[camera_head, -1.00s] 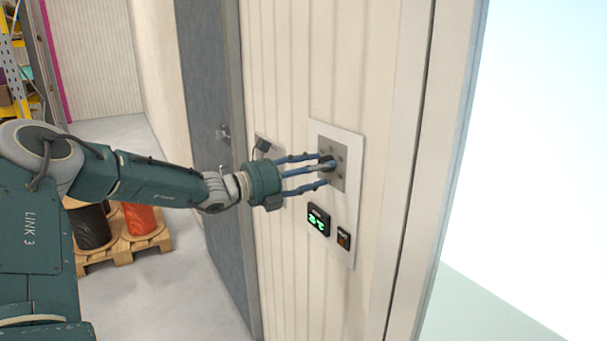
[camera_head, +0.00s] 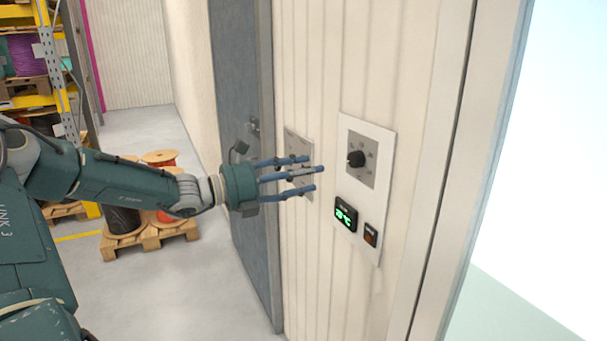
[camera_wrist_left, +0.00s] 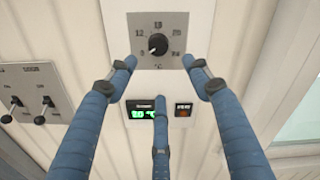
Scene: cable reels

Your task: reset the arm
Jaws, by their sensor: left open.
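My left gripper (camera_head: 312,176) is open and empty, its blue fingers spread in front of the wall and pointing right. In the left wrist view, its fingers (camera_wrist_left: 160,88) reach toward the control panel. The panel (camera_head: 384,190) is a white plate on the ribbed wall. It carries a grey plate with a black rotary knob (camera_head: 356,158), a green-lit temperature display (camera_head: 345,215) and a small switch with an orange part (camera_head: 370,235). The knob (camera_wrist_left: 157,44) shows in the left wrist view with numbers around it. The fingertips are apart from the knob. My right gripper is not in view.
A second plate with toggle levers (camera_wrist_left: 38,92) is on the wall, partly behind my fingers in the head view. A grey door (camera_head: 240,130) stands left of it. Pallets with cable reels (camera_head: 150,236) and a shelf rack (camera_head: 40,60) stand at the left. Grey floor between is clear.

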